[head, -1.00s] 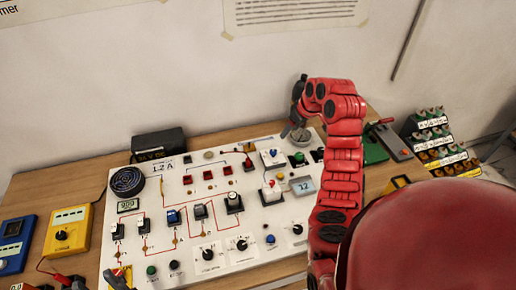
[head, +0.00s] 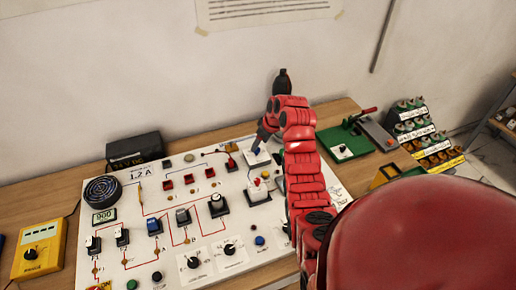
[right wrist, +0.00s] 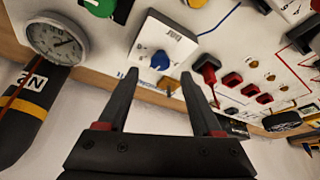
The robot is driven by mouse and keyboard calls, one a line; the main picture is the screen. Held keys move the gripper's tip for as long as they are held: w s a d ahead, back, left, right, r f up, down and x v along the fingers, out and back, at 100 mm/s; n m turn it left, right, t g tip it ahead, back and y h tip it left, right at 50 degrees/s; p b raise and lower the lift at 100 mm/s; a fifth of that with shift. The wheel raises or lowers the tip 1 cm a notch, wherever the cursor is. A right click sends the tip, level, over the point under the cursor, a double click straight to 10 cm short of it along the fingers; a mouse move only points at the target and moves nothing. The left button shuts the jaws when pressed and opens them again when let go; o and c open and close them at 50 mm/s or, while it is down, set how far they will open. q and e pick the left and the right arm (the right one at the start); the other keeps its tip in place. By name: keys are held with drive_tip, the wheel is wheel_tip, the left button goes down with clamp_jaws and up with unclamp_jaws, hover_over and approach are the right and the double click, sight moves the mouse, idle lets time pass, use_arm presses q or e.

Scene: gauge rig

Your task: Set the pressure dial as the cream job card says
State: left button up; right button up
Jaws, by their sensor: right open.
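The pressure dial is a blue knob on a white box marked "bar" (right wrist: 168,36); the same box shows in the head view (head: 258,158). My right gripper (right wrist: 158,76) is open, its two fingers apart on either side of the blue knob in the wrist view. No contact is visible. In the head view my right gripper (head: 259,145) reaches down over the box and partly covers it. A round pressure gauge (right wrist: 57,42) stands beside the box, at the left of the wrist view. A cream sheet (head: 268,12) hangs on the wall, its text too small to read. My left gripper is out of view.
The white panel (head: 205,258) carries several switches, knobs and red sockets close around the box. A black power box (head: 133,148) stands behind it. A green base with a red lever (head: 345,140) and a stepped rack (head: 420,132) stand to the right.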

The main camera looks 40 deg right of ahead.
sight(258, 150)
drive_tip(key=shift+p+x, duration=0.3)
drive_tip(key=shift+x, duration=1.6)
drive_tip(key=shift+s, duration=0.1)
clamp_jaws()
drive_tip(key=n+b, duration=0.1)
drive_tip(key=b, duration=0.2)
drive_tip(key=shift+d+f+b, duration=0.15)
drive_tip(key=shift+f+b, duration=0.1)
drive_tip(key=shift+b, duration=0.1)
drive_tip(key=shift+r, duration=0.3)
